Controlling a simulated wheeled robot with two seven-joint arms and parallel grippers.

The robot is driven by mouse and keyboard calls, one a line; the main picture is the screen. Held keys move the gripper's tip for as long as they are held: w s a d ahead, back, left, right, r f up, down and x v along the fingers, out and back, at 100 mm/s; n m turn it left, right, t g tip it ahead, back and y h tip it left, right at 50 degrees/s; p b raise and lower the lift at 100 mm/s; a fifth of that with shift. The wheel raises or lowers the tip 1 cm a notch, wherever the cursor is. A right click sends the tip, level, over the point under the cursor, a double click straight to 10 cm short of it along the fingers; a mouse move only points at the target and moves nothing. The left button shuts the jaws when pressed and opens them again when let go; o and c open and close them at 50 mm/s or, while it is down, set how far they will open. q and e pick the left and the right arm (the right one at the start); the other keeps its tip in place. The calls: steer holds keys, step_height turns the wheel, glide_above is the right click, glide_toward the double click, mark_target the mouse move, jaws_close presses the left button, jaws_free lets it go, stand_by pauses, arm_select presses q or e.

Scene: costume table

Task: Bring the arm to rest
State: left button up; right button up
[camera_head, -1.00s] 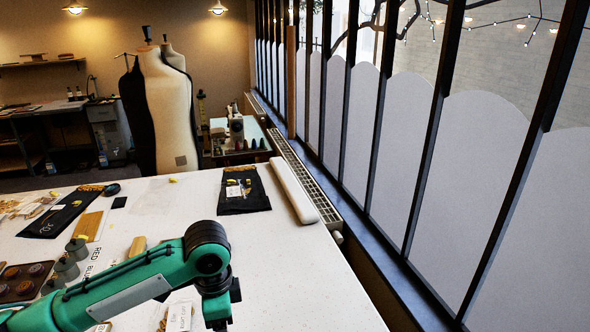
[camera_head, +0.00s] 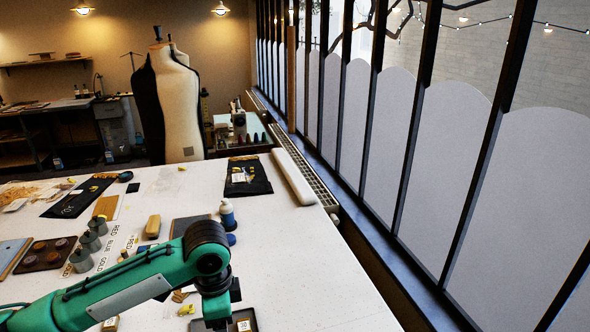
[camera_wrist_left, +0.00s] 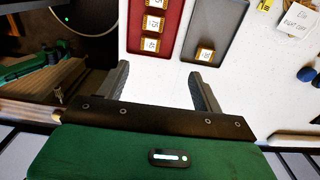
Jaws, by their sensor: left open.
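My left arm (camera_head: 130,285) comes in from the lower left in the head view, bent over the white table (camera_head: 290,260). Its wrist points down, and the gripper's fingertips are hidden there. In the left wrist view my left gripper (camera_wrist_left: 158,75) is open, with its two fingers apart and bare white table between them. A red tray (camera_wrist_left: 178,35) with several small labelled blocks lies beyond the fingers. A dark grey tray (camera_wrist_left: 222,30) with one labelled block (camera_wrist_left: 204,54) is beside it, near the right finger. My right gripper is in neither view.
A white roll (camera_head: 294,177) lies along the right edge, beside the window wall. The table's right front is clear.

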arm_select(q)
steer(key=s+d+f+n+t+h, duration=0.2)
steer(key=s+d+f+n+h, duration=0.3)
steer(key=s+f, duration=0.5)
steer(key=s+a+f+n+t+y, duration=0.2)
steer(key=s+a+f+n+y, duration=0.45)
steer(key=s+a, duration=0.65)
step_height(320, 180, down, 38)
steer(key=n+g+h+b, duration=0.1)
steer(key=g+h+b, duration=0.1)
steer(key=b, duration=0.4)
steer(key=s+a+f+b, duration=0.2)
steer(key=s+f, duration=0.8)
steer(key=f, duration=0.2)
steer(key=s+a+f+g+b, duration=0.1)
steer(key=s+f+b, duration=0.1)
steer(key=s+f, duration=0.7)
step_height(320, 180, down, 3)
steer(key=shift+s+a+r, duration=0.15)
steer(key=shift+s+a, duration=0.2)
steer(key=shift+a, duration=0.05)
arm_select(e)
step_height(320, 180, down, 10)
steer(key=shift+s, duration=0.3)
